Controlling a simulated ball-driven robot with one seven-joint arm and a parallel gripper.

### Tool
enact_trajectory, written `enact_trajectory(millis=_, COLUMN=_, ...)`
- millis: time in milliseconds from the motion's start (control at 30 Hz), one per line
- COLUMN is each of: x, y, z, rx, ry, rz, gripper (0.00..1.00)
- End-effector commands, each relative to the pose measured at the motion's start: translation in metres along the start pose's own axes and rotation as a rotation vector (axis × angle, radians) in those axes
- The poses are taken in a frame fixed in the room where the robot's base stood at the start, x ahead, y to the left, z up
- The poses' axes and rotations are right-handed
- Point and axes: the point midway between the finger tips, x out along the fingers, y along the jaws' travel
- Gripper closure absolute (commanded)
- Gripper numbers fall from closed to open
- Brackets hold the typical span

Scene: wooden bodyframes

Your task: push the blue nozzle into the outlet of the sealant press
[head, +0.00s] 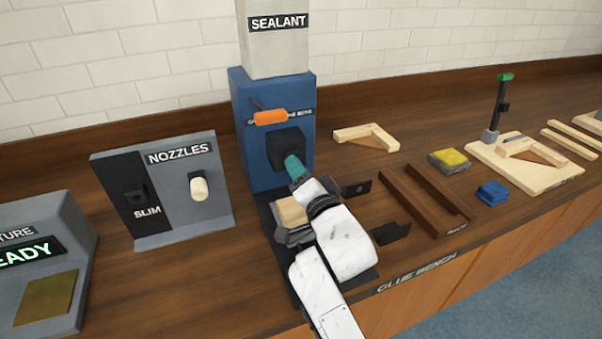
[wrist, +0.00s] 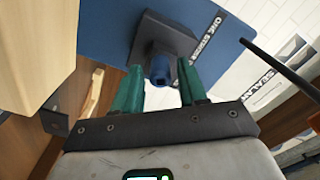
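The sealant press (head: 235,110) is a blue body with a grey SENSALANT-style top labelled SEALANT, and a dark outlet block (head: 284,143) on its front. In the wrist view the outlet block (wrist: 170,42) carries the blue nozzle (wrist: 161,72), its dark open end facing me. How deep it sits I cannot tell. My gripper (wrist: 163,85) has teal fingers spread apart, with visible gaps on both sides of the nozzle. In the head view my gripper (head: 293,163) is right in front of the outlet and hides the nozzle.
A light wooden block (head: 291,211) stands close beside my gripper. The orange-handled lever (head: 270,117) is above the outlet. The nozzle rack (head: 218,215) at left holds a white nozzle (head: 199,188); its SLIM side shows no nozzle. A brown frame (head: 425,200) lies right.

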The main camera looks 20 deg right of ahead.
Motion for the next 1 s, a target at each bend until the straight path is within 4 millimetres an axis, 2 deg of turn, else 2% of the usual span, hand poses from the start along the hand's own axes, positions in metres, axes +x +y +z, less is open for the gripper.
enact_trajectory(millis=100, x=0.000, y=0.000, z=0.000, rx=0.000, ry=0.000, rz=0.000, gripper=0.47)
enact_trajectory(millis=333, x=-0.001, y=0.000, z=0.000, rx=0.000, ry=0.000, rz=0.000, gripper=0.47)
enact_trajectory(millis=467, x=-0.008, y=0.001, z=0.001, rx=0.000, ry=0.000, rz=-0.001, gripper=0.47)
enact_trajectory(millis=567, x=-0.022, y=0.001, z=0.001, rx=0.000, ry=-0.001, rz=0.000, gripper=0.47)
enact_trajectory(millis=800, x=-0.069, y=0.002, z=0.002, rx=0.001, ry=-0.002, rz=0.000, gripper=0.47)
enact_trajectory(millis=1000, x=-0.097, y=0.002, z=0.001, rx=0.000, ry=-0.001, rz=0.001, gripper=0.47)
